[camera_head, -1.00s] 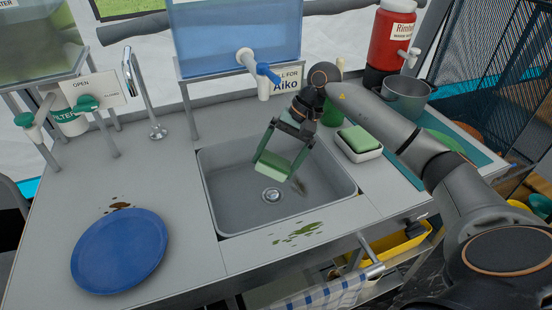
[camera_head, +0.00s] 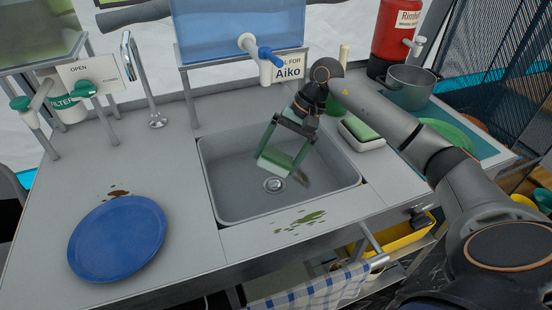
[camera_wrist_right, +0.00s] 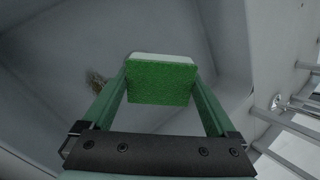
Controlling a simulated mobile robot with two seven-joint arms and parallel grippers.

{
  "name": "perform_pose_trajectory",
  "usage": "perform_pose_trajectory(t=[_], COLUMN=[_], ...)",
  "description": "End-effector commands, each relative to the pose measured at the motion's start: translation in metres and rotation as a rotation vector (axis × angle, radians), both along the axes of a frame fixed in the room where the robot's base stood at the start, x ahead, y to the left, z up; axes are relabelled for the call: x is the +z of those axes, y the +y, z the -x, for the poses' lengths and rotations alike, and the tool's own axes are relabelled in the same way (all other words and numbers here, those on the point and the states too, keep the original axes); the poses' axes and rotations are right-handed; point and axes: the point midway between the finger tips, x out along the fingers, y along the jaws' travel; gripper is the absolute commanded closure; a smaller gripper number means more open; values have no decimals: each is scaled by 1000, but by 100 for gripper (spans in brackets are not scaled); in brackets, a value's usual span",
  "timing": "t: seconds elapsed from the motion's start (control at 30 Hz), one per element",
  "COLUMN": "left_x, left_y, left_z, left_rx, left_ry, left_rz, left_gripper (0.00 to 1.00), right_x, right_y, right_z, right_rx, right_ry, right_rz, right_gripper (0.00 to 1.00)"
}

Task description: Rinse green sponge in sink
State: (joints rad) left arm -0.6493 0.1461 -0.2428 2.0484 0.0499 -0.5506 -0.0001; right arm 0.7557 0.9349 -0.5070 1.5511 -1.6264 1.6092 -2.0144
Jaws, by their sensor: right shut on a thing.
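My left gripper is not in view.
A blue water tank (camera_head: 222,40) with a blue-handled tap (camera_head: 258,50) stands behind the sink. A second green sponge (camera_head: 361,129) lies in a white dish at the right. A blue plate (camera_head: 117,238), brown stains (camera_head: 116,194) and green stains (camera_head: 302,222) are on the counter. A metal pot (camera_head: 410,88) is far right.

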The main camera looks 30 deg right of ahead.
Motion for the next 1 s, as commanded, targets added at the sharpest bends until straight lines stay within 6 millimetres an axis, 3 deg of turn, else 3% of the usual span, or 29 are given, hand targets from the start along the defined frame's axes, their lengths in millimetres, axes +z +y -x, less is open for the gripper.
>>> perform_pose_trajectory(t=[1.0], left_x=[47], left_y=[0], left_z=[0], left_rx=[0], left_ry=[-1], left_rz=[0], left_gripper=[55], right_x=[77], right_y=[0], right_z=[0], right_rx=[0], right_ry=[0], right_rz=[0], right_gripper=[52])
